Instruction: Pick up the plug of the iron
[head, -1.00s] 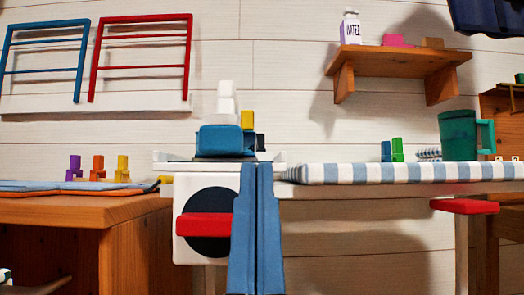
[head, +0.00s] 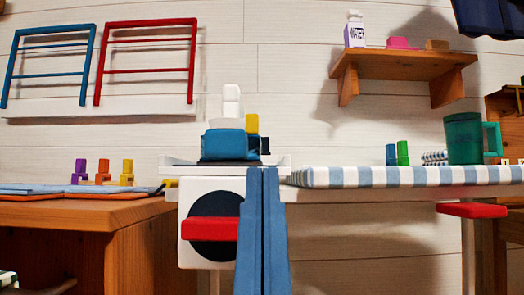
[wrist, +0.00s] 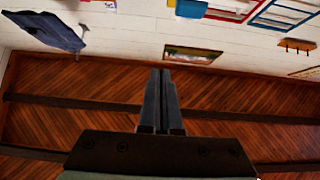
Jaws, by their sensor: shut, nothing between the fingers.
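A blue block-like body with a white upper part, which looks like the iron (head: 228,145), stands on a white stand (head: 187,171) in the middle of the head view. A small yellow piece (head: 252,124) and a dark one are just behind its right side. I cannot make out for certain which part is the plug, or a cord. My gripper (wrist: 162,72) shows in the wrist view. Its two dark fingers lie close together, shut and empty, with no iron or plug in that view.
A striped cover (head: 395,177) and a teal mug (head: 464,140) are to the right. A wooden desk (head: 80,215) is left, a wall shelf (head: 403,62) above right.

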